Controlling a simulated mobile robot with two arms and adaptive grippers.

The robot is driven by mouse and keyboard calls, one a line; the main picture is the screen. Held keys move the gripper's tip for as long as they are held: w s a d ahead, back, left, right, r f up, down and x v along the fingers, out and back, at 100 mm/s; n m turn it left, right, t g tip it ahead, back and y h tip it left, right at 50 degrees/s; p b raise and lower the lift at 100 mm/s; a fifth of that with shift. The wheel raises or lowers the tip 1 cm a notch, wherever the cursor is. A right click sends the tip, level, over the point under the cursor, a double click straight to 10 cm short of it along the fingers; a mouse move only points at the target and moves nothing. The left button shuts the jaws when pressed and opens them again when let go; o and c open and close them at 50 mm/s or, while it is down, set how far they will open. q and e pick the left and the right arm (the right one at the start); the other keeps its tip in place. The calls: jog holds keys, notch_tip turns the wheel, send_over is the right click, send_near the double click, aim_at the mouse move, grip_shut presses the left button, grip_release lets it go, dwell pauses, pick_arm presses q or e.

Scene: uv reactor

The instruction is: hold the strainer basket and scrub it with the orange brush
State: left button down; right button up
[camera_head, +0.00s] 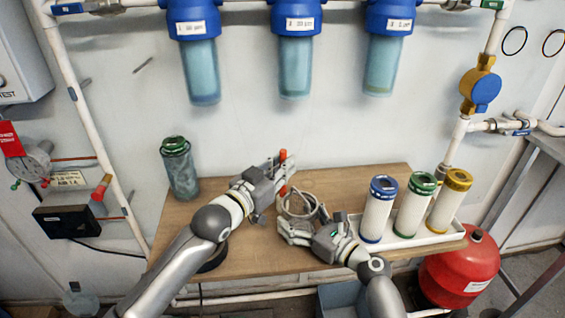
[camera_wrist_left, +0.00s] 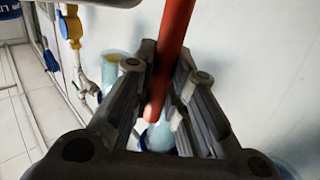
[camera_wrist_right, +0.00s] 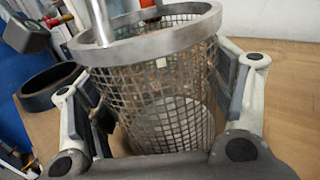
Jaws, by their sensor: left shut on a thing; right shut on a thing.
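The strainer basket, a grey metal mesh cylinder with a solid rim, stands tilted between the fingers of my right gripper (camera_wrist_right: 160,105); its mesh (camera_wrist_right: 185,75) fills the right wrist view. In the head view the basket (camera_head: 299,204) is near the middle of the table, partly covered by the gripper. My left gripper (camera_head: 270,172) is shut on the orange brush (camera_head: 283,156), whose handle (camera_wrist_left: 172,50) runs between its fingers in the left wrist view. The left gripper is behind and above the basket. The brush's bristles are hidden, so I cannot tell whether they touch the mesh.
A white tray (camera_head: 448,238) with blue-, green- and yellow-capped cartridges stands at the right of the wooden table (camera_head: 335,182). A green-topped canister (camera_head: 180,168) stands at the back left. A black ring (camera_wrist_right: 50,86) lies left of the basket. Blue filter housings (camera_head: 296,20) hang above.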

dwell(0.4)
pick_arm(q)
jog(key=shift+w+a+r, duration=0.35)
jog(key=shift+r, duration=0.5)
jog(key=shift+w+a+r, duration=0.3)
jog(key=shift+a+r, duration=0.1)
jog(key=shift+r, duration=0.4)
jog(key=shift+w+a+r, duration=0.35)
jog(key=shift+r, duration=0.5)
pick_arm(e)
jog(key=o, duration=1.1)
